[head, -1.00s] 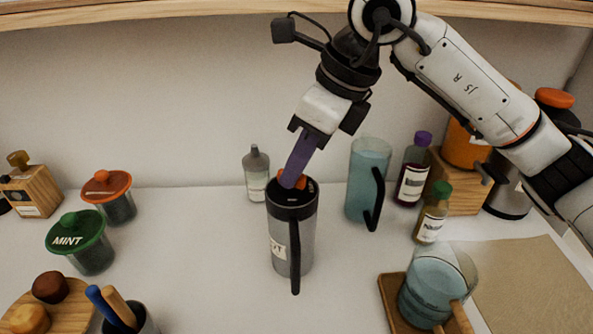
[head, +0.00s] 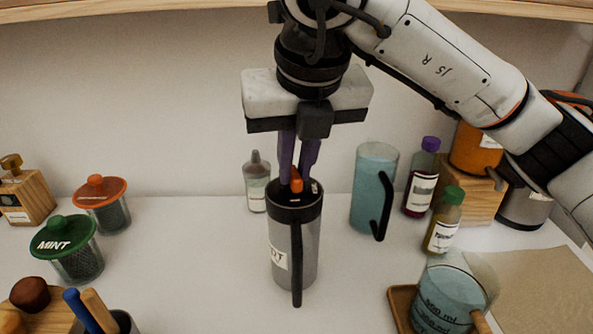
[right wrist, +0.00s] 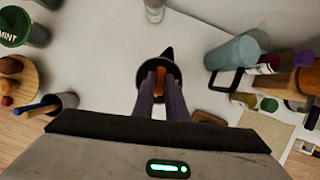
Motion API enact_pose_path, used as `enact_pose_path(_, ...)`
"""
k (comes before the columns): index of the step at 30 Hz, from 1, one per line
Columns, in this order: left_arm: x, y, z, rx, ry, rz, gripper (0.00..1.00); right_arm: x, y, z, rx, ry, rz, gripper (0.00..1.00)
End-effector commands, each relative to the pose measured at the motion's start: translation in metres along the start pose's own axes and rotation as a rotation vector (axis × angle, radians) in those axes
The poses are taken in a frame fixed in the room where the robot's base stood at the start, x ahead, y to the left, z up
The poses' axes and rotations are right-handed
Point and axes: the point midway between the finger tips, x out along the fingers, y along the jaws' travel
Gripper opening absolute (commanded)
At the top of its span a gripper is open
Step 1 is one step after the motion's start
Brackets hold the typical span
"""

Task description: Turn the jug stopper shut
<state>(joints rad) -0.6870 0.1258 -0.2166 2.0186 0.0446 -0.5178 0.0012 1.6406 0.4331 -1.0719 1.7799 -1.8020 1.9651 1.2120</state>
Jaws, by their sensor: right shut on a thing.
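The jug (head: 291,250) is a grey cylinder with a black lid and a long black handle facing me. It stands upright on the white counter. The orange stopper (head: 296,182) sits on top of the lid and also shows in the right wrist view (right wrist: 159,82). My right gripper (head: 298,180) points straight down over the lid, its purple fingers shut on the stopper from both sides. The fingers hide part of the stopper. My left gripper is not in view.
A blue pitcher (head: 372,195) stands right of the jug, with a purple-capped bottle (head: 421,180) and a green-capped bottle (head: 443,222) beyond. A grey bottle (head: 257,185) stands behind. Green-lidded (head: 75,250) and orange-lidded jars (head: 102,205) stand left. Counter left of the jug is clear.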

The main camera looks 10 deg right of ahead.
Motion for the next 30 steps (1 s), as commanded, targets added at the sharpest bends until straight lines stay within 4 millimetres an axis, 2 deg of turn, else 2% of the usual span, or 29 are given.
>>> enact_pose_path(12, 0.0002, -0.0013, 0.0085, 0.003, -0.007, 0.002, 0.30, -0.0001, 0.0017, 0.0004, 0.169, 0.000, -0.069, 0.00)
enact_pose_path(28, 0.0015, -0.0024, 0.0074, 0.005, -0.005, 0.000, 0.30, -0.0004, 0.0015, 0.0003, 0.189, 0.001, -0.078, 0.00)
enact_pose_path(29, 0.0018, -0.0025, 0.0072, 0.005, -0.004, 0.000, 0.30, -0.0004, 0.0015, 0.0003, 0.189, 0.001, -0.078, 0.14)
enact_pose_path(30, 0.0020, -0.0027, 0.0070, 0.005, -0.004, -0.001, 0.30, -0.0004, 0.0015, 0.0003, 0.189, 0.001, -0.078, 0.21)
